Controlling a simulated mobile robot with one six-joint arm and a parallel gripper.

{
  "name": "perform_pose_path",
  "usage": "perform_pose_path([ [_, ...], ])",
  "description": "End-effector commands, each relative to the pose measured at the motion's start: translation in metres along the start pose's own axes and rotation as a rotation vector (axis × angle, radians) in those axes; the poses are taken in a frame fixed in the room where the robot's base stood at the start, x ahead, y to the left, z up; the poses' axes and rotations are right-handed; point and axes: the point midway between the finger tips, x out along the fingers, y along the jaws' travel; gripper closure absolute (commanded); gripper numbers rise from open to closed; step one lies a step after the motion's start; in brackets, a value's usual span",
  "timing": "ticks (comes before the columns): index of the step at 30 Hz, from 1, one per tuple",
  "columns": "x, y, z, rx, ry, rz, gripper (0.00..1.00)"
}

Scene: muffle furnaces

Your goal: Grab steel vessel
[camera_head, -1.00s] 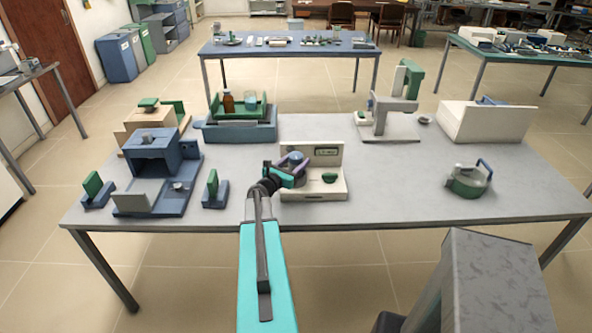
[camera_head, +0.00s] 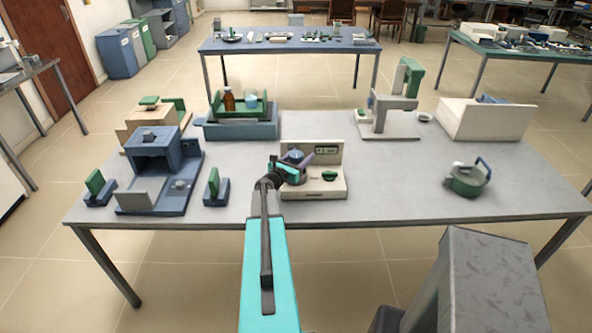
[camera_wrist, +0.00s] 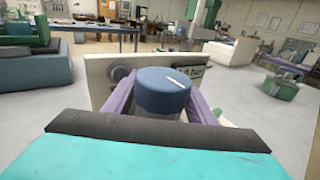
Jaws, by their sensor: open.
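A blue-grey cylindrical vessel (camera_head: 294,156) with a flat top stands at the white instrument with a small display (camera_head: 329,188). In the wrist view the vessel (camera_wrist: 163,92) is upright, with a pale streak on its top. My gripper (camera_head: 300,170) is at the vessel. In the wrist view the purple fingers of my gripper (camera_wrist: 160,103) are spread, one on each side of the vessel. Contact cannot be told. The vessel's lower part is hidden behind the dark edge of my gripper.
A blue furnace (camera_head: 160,165) stands to the left, with small green-and-blue blocks beside it. A green-and-steel kettle (camera_head: 468,180) stands at the right, near a white box (camera_head: 485,121). Table between instrument and kettle is clear.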

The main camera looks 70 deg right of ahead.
Motion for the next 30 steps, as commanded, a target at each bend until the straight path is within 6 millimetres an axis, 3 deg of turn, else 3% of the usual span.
perform_pose_path([
  [2, 0.0, 0.0, 0.0, 0.0, 0.0, 0.0, 0.53],
  [10, 0.0, 0.0, 0.0, 0.0, 0.0, -0.001, 0.97],
  [22, 0.0, -0.001, 0.004, 0.0, -0.003, -0.002, 0.97],
  [30, -0.001, -0.001, 0.02, 0.001, -0.004, -0.002, 0.97],
])
